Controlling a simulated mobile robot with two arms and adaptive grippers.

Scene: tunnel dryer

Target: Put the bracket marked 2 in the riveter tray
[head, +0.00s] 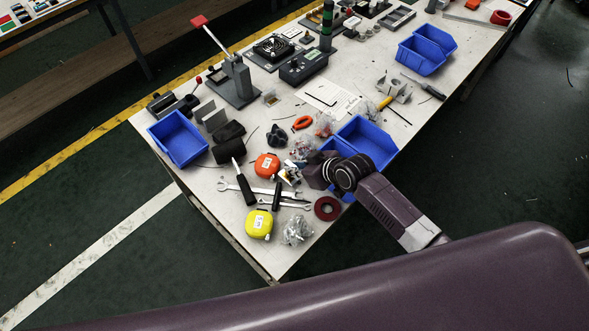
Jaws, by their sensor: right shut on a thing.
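My right gripper (312,172) reaches in from the right, low over the front part of the workbench, beside a blue bin (372,140). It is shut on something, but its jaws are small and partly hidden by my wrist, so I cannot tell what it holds. No number 2 on a bracket can be read. A grey metal bracket-like part (393,89) lies at the right of the bench. A lever press (236,80) with a red handle, perhaps the riveter, stands at the back left. A blue tray (178,139) sits at the bench's left corner. My left gripper is not in view.
Near my gripper lie an orange tape measure (267,166), a yellow tape measure (259,224), wrenches (285,204), a red ring (327,208) and a clear bag (297,231). Two blue bins (419,56) stand farther back.

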